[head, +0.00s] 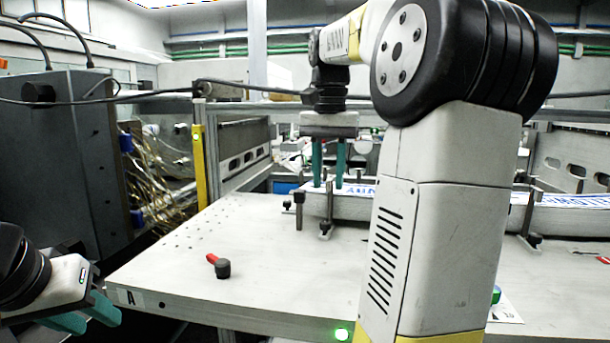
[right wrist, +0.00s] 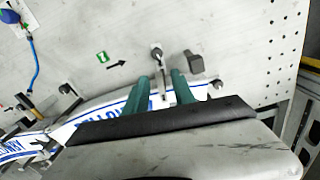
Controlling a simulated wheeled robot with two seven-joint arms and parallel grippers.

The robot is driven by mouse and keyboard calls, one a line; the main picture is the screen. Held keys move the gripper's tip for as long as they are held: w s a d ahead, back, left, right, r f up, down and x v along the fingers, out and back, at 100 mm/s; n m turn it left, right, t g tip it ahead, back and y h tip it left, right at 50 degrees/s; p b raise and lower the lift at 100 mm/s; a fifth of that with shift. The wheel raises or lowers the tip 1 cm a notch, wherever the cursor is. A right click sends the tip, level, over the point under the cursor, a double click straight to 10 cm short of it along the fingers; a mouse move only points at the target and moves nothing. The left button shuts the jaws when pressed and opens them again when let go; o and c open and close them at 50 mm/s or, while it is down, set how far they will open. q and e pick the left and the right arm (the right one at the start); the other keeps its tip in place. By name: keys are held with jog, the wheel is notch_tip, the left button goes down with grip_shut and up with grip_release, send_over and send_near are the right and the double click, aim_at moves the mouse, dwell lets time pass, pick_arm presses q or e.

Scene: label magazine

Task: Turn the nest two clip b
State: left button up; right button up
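My right gripper (head: 329,184) points down over the white curved strip with blue lettering (head: 350,204) at the back of the table. Its teal fingers are apart. In the right wrist view the fingers (right wrist: 166,76) straddle a thin grey clip stem, whose round foot (right wrist: 157,53) stands on the table beside the strip (right wrist: 100,112). Contact with the stem cannot be made out. In the head view a clip (head: 326,226) stands at the strip's front edge below the gripper. I cannot read which clip is b. My left gripper (head: 86,318) is open and empty, off the table's front left corner.
A red-handled black knob (head: 221,267) lies on the open left part of the table (head: 160,255). A dark block (right wrist: 193,62) stands close to the fingers. Another clip (head: 531,238) is at the right. My right arm hides the table's middle. A grey cabinet (head: 65,150) stands left.

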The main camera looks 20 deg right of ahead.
grip_shut()
jog(key=shift+n, duration=0.3)
jog(key=n, duration=0.3)
jog(key=shift+s+d, duration=0.15)
jog(key=shift+d, duration=0.1)
jog(key=n, duration=0.4)
jog(key=d+n, duration=0.1)
jog(key=n, duration=0.4)
jog(key=d+n, duration=0.1)
jog(key=n, duration=0.4)
jog(key=shift+w+d, duration=0.25)
jog(key=shift+w, duration=0.1)
jog(key=shift+n, duration=0.3)
jog(key=shift+r, duration=0.1)
jog(key=shift+o, duration=0.2)
grip_release()
